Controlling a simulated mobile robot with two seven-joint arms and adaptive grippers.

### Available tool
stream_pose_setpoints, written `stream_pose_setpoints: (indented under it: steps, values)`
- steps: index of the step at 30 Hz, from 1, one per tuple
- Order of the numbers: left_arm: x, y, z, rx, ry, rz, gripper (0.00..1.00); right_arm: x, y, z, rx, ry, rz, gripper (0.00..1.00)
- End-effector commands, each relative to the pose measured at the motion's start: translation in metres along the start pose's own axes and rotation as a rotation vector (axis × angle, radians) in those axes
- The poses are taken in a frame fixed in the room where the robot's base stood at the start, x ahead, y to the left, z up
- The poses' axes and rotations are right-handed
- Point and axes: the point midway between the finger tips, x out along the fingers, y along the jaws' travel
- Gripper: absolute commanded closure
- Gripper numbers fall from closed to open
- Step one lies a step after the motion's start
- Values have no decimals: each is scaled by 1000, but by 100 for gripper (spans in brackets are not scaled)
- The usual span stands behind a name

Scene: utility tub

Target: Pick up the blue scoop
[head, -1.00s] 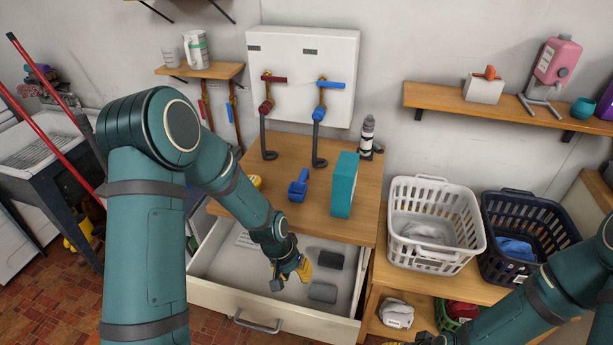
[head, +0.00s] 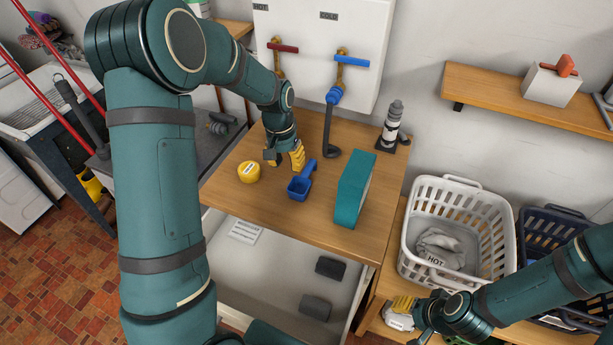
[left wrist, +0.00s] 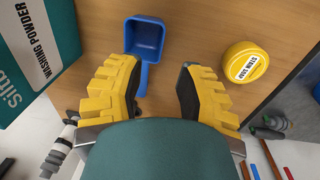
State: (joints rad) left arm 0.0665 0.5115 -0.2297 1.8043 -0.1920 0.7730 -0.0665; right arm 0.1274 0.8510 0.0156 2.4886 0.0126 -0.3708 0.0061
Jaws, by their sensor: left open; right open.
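The blue scoop (head: 300,184) lies on the wooden tabletop, its handle toward the wall. In the left wrist view the scoop (left wrist: 145,40) has its square bowl ahead of the fingertips and its handle reaching back between the fingers. My left gripper (head: 284,160) is open with yellow fingers, at the handle end just left of the scoop; it also shows in the left wrist view (left wrist: 153,85). Whether the fingers touch the handle cannot be told. My right gripper (head: 412,318) is at the lower right by the baskets' shelf, away from the scoop; its finger gap is hard to see.
A teal washing powder box (head: 353,192) stands right of the scoop, and a yellow stain soap tin (head: 249,172) sits to its left. A grey-white bottle (head: 392,122) and taps stand behind. An open drawer (head: 268,262) lies below the tabletop's front edge.

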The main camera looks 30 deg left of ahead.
Motion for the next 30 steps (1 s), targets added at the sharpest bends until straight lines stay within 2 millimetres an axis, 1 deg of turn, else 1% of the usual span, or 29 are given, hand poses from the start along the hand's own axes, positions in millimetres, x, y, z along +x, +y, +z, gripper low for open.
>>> stream_pose_setpoints:
  steps: [1,3,6,9,14,21,24,30]
  values:
    - [13,0,1,0,-5,0,64,2,1,1,0,-1,0,52]
    - [26,0,1,0,-6,1,64,4,1,1,-1,-2,0,52]
    - [41,0,0,1,-4,1,64,5,2,2,-1,-4,0,52]
    - [50,0,0,0,-2,1,64,6,2,2,-2,-5,-1,52]
    - [59,0,-1,0,-1,1,64,6,2,3,-2,-6,-1,52]
    - [92,-3,-8,0,-2,1,64,10,4,5,-3,-9,-1,52]
    - [102,-3,-8,0,-2,1,64,11,4,5,-4,-10,-1,52]
    - [107,-3,-8,0,1,1,64,11,4,5,-4,-11,-1,52]
